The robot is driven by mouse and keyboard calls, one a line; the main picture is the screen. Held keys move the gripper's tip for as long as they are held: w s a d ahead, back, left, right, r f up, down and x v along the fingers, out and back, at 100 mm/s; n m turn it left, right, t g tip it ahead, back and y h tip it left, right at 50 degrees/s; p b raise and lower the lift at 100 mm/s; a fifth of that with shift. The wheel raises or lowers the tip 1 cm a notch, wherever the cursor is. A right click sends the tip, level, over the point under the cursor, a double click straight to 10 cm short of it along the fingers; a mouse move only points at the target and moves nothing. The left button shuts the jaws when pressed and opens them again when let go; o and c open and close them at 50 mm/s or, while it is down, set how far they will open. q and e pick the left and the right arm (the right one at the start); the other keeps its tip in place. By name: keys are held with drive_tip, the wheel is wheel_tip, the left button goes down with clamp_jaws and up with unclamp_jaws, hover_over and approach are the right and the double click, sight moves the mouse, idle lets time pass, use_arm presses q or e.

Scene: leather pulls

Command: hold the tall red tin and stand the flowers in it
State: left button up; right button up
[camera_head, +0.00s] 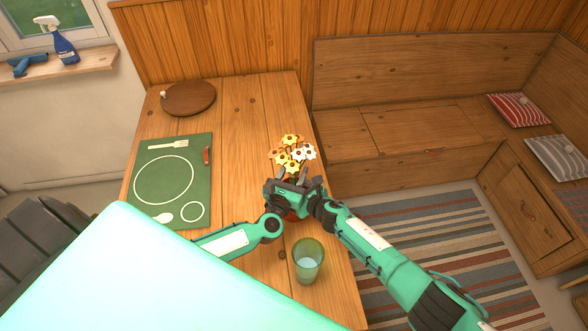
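The flowers (291,153), yellow, orange and white heads in a bunch, show at the table's right side, just beyond my grippers. The red tin (291,215) is almost wholly hidden by my grippers; only small red patches show. My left gripper (281,190) and my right gripper (306,186) meet close together at the tin, just below the flower heads. Their fingers overlap in the view, so I cannot tell what each is shut on. The stems are hidden, and I cannot tell whether they stand inside the tin.
A glass (308,261) stands near my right forearm by the table's right edge. A green placemat (171,180) with printed cutlery and a red item (207,155) lies left. A round brown board (188,98) lies at the back. The wooden table (245,120) is bare between.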

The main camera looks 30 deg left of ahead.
use_arm(q)
drive_tip(key=shift+o, duration=0.2)
drive_tip(key=shift+r, duration=0.1)
drive_tip(key=s+d, duration=0.1)
drive_tip(key=s, duration=1)
drive_tip(key=shift+s+d+f, duration=0.2)
drive_tip(key=shift+s+f, duration=0.1)
drive_tip(key=shift+s, duration=0.1)
use_arm(e)
drive_tip(key=o, duration=1)
drive_tip(key=shift+d, duration=0.1)
